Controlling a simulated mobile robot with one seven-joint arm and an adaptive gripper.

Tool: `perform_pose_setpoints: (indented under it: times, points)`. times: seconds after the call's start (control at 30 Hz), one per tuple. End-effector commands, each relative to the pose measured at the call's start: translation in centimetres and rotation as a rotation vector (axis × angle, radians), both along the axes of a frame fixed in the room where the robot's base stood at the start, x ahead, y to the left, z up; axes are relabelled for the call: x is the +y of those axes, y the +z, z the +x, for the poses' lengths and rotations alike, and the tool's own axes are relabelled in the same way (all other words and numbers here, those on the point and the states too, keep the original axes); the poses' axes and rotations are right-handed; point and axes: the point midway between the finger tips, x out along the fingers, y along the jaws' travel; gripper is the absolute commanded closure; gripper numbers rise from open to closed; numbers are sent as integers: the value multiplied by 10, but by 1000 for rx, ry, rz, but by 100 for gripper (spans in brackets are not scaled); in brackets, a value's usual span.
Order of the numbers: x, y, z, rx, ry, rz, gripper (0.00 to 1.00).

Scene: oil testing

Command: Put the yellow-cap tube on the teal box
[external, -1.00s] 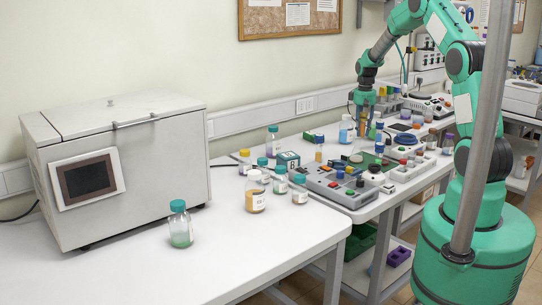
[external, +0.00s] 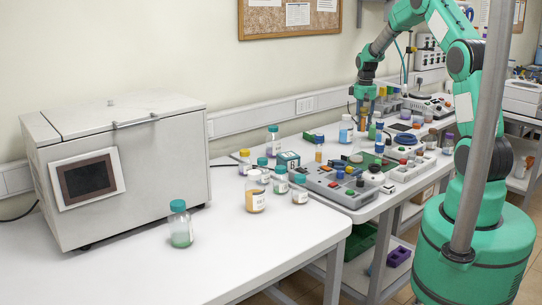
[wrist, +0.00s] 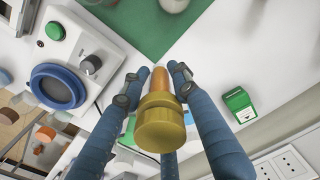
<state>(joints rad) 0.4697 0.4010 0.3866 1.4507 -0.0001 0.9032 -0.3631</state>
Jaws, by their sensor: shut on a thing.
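My gripper (external: 365,108) is over the far bench in the external view. In the wrist view its blue fingers (wrist: 160,72) are closed around the yellow-cap tube (wrist: 160,122), with the yellow cap towards the camera and an orange body beyond it. A small teal box (external: 288,159) with a white label stands to the left of my gripper in the external view, among bottles at the bench end. A green box (wrist: 238,104) with a white label lies right of the tube in the wrist view. I cannot tell if it is the same box.
A grey control panel (external: 338,188) and a green mat (wrist: 132,22) lie on the bench. A white device with a blue ring (wrist: 57,86) is left of the tube. The near white table (external: 235,255) is mostly clear.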

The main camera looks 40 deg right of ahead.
Motion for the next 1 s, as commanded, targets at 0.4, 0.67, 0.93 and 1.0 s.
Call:
perform_pose_setpoints:
  times: [0.4,0.67,0.93,1.0]
  points:
    - [37,2,4,1,58,1,100]
    - [109,5,5,2,176,1,100]
    - [201,8,-5,2,333,1,99]
    - [225,8,-11,3,376,1,99]
